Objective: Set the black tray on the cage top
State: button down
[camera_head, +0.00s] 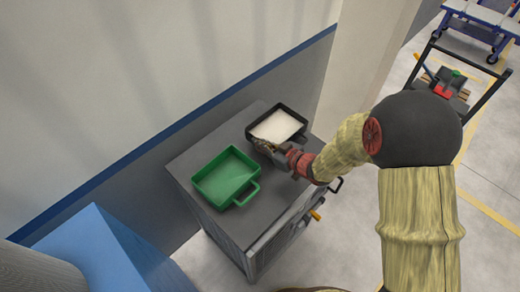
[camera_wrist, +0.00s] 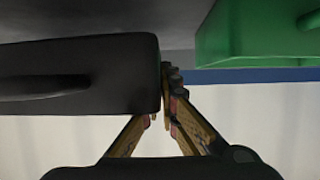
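The black tray (camera_head: 297,112) has a dark rim and a pale inside. It is at the back right of the grey cage top (camera_head: 207,219). My gripper (camera_head: 262,147) is at the tray's near left corner. In the wrist view the black tray (camera_wrist: 80,75) fills the left side, and my gripper's fingers (camera_wrist: 166,95) close in on the end of its wall. One finger is partly hidden behind the wall, and the fingers look shut on it. I cannot tell whether the tray rests on the top or is slightly raised.
A green tray (camera_head: 226,178) with a handle sits on the left of the same top, close to my gripper. The wall (camera_head: 130,100) with a blue stripe stands behind. A blue block (camera_head: 105,250) is at lower left. A cart (camera_head: 450,85) is at upper right.

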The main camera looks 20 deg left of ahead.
jog(key=shift+w+f, duration=0.15)
notch_tip(320, 180, down, 3)
jog(key=shift+w+a+f+b, duration=0.15)
jog(key=shift+f+b, duration=0.05)
jog(key=shift+b, duration=0.4)
jog(key=shift+r, duration=0.1)
jog(key=c, duration=2.6)
grip_release()
jog(key=shift+f, duration=0.25)
jog(key=o, duration=0.6)
jog(key=shift+c, duration=0.2)
jog(key=shift+r, duration=0.1)
